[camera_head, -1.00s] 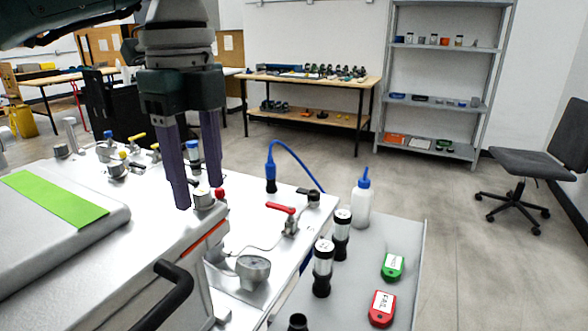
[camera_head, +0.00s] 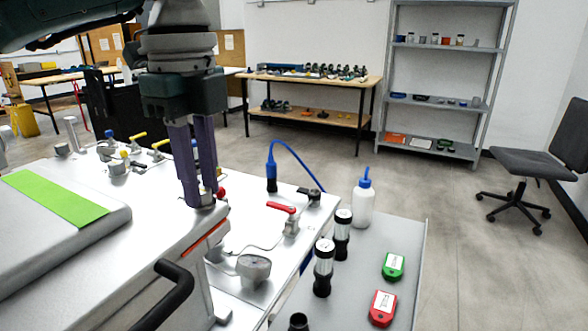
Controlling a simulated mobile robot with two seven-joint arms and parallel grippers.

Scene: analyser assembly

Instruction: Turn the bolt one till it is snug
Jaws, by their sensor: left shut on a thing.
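My left gripper (camera_head: 204,198) points down over the metal analyser top, its purple fingers close together. It is shut on a small metal piece between the fingertips, which I take to be bolt one (camera_head: 204,201). The piece sits low at the front edge of the top, and the fingers cover most of it. I cannot tell how deep the bolt sits. My right gripper is not in view.
A red knob (camera_head: 221,193) is right beside the fingertips. A red-handled valve (camera_head: 287,212), a gauge (camera_head: 254,269) and a blue cable plug (camera_head: 271,172) stand to the right. A grey tray (camera_head: 372,290) holds cylinders, a bottle and tags.

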